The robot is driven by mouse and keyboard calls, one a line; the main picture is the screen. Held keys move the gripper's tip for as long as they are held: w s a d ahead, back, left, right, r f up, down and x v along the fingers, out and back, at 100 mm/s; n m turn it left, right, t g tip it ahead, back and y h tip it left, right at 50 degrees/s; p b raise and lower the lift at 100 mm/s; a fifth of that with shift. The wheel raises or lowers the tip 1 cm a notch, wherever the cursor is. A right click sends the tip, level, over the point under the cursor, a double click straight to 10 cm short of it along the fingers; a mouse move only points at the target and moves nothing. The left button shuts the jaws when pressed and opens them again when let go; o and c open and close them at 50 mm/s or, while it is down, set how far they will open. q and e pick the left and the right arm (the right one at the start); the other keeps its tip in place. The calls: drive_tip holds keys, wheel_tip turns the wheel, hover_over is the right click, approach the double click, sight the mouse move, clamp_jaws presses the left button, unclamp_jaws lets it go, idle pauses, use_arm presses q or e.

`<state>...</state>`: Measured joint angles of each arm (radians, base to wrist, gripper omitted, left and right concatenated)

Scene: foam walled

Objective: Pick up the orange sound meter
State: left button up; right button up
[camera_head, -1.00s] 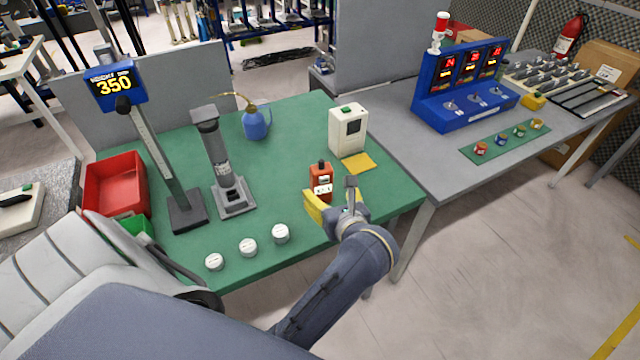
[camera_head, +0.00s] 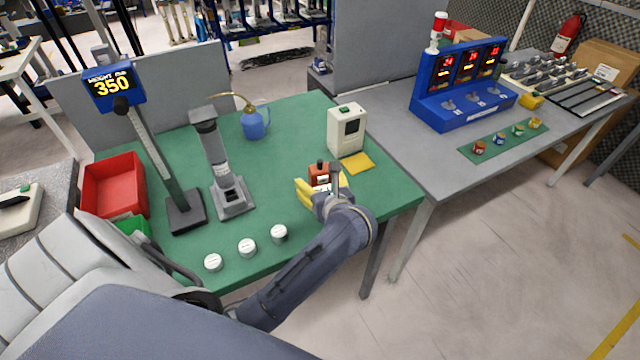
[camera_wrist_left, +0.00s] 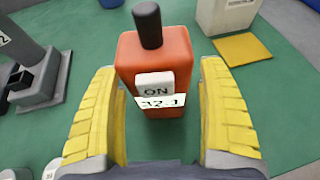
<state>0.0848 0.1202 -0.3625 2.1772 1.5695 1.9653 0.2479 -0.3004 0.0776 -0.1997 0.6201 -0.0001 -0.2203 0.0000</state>
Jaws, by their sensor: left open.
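The orange sound meter (camera_head: 319,173) stands upright on the green table mat (camera_head: 285,150), near the right part of the table. In the left wrist view the sound meter (camera_wrist_left: 155,62) has a black knob on top, a white "ON" label and a number label below it. My left gripper (camera_head: 322,188) is open, with its yellow fingers on either side of the meter. In the left wrist view the fingers of the left gripper (camera_wrist_left: 158,125) show gaps to the meter on both sides. The meter's lower part is partly hidden in the head view. My right gripper is not in view.
A white box with a green button (camera_head: 346,130) and a yellow pad (camera_head: 358,163) lie behind and right of the meter. Several white round pieces (camera_head: 247,248) line the front edge. A grey column stand (camera_head: 218,165) and a blue oil can (camera_head: 254,124) stand farther left.

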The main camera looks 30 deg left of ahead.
use_arm(q)
drive_tip(key=c, duration=1.4)
drive_tip(key=shift+r, duration=0.15)
drive_tip(key=shift+c, duration=0.2)
